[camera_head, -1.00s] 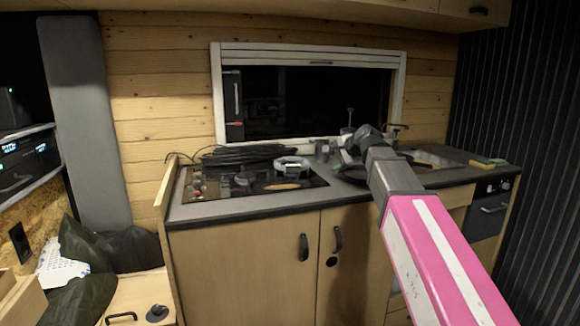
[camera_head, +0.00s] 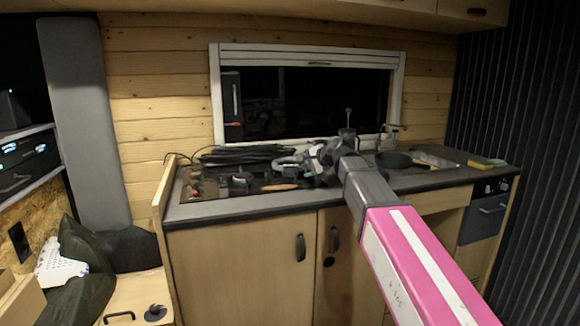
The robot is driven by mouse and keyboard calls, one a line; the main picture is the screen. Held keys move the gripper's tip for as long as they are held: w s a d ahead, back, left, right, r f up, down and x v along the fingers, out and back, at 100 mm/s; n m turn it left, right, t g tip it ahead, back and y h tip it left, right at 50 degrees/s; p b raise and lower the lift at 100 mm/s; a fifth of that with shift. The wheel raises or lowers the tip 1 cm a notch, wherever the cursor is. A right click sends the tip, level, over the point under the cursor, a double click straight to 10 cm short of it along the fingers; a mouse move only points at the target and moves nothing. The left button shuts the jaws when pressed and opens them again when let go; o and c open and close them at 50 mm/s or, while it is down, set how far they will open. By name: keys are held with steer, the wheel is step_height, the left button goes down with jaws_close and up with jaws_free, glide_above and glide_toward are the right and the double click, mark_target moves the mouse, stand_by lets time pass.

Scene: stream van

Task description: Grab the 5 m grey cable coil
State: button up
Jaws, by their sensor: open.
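A small grey cable coil (camera_head: 284,165) lies on the hob at the left part of the counter, in front of the window. My gripper (camera_head: 309,164) is at the coil's right side, with the jaws open. It hides part of the coil's right edge. I cannot tell whether the fingers touch the coil or are around it.
A large black cable coil (camera_head: 238,154) lies behind the hob. A wooden-handled tool (camera_head: 279,187) lies in front of the grey coil. The counter's front strip is clear.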

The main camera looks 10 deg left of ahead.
steer(key=x, duration=0.2)
steer(key=shift+w+a+f, duration=0.15)
steer(key=shift+w+a, duration=0.05)
jaws_close()
